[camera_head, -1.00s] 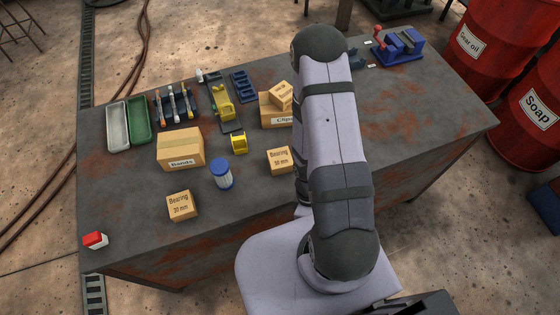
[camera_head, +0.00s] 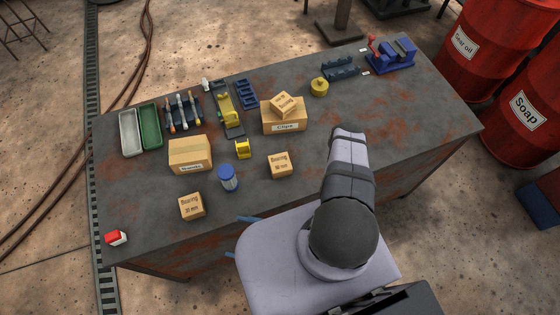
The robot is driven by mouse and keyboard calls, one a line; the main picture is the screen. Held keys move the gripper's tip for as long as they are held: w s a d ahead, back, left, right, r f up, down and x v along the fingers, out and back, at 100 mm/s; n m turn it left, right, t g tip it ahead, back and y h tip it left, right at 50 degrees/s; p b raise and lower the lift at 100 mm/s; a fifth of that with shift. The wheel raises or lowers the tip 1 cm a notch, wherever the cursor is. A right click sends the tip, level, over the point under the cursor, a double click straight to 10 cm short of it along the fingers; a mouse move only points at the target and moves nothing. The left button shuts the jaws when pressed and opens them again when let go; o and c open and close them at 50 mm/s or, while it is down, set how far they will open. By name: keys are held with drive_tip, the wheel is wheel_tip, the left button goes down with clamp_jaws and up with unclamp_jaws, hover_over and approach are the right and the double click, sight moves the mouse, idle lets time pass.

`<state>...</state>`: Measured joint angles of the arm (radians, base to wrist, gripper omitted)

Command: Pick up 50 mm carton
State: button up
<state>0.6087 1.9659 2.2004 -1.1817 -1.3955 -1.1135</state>
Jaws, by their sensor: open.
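A small tan carton (camera_head: 280,165) stands on the workbench right of centre. Its front reads "Bearing" with a size that looks like 50 mm, though the print is small. A similar carton (camera_head: 191,206) nearer the front left reads "Bearing 30 mm". A third small carton (camera_head: 284,104) sits turned on top of the larger Clips box (camera_head: 283,121); its size is not legible. Two blue fingertips of my gripper (camera_head: 233,236) show at the bench's front, low and left of my arm. They are spread apart with nothing between them. The rest of the gripper is hidden behind my own body.
A blue-lidded jar (camera_head: 229,178) stands between the front cartons, near a larger box (camera_head: 190,154). The bench's right side is mostly clear.

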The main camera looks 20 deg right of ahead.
sight(284, 172)
drive_tip(key=w+d+m+t+h, duration=0.1)
drive_tip(key=w+d+m, duration=0.1)
drive_tip(key=d, duration=0.1)
drive_tip(key=w+d+m+t+h, duration=0.1)
drive_tip(key=w+d+m+h, duration=0.1)
drive_tip(key=w+d, duration=0.1)
drive_tip(key=w+d+m+t+h, duration=0.2)
drive_tip(key=w+d, duration=0.1)
drive_tip(key=d, duration=0.1)
drive_tip(key=shift+d+r+m, duration=0.1)
drive_tip(key=shift+r+m, duration=0.2)
drive_tip(key=shift+r, duration=0.1)
drive_tip(key=w+d+m+h, duration=0.1)
drive_tip(key=d, duration=0.2)
drive_tip(key=d+r+m+t+h, duration=0.1)
drive_tip(key=d+m+h, duration=0.1)
drive_tip(key=d, duration=0.1)
drive_tip(key=w+d+r+m+h, duration=0.1)
drive_tip(key=d+h, duration=0.1)
drive_tip(key=d, duration=0.1)
drive_tip(key=shift+w+d+m+t, duration=0.25)
drive_tip(key=shift+w+m+t, duration=0.05)
drive_tip(key=shift+t, duration=0.1)
drive_tip(key=shift+w, duration=0.1)
drive_tip(key=shift+w+f, duration=0.1)
drive_tip(key=shift+p+x, duration=0.7)
drive_tip(key=shift+x, duration=0.15)
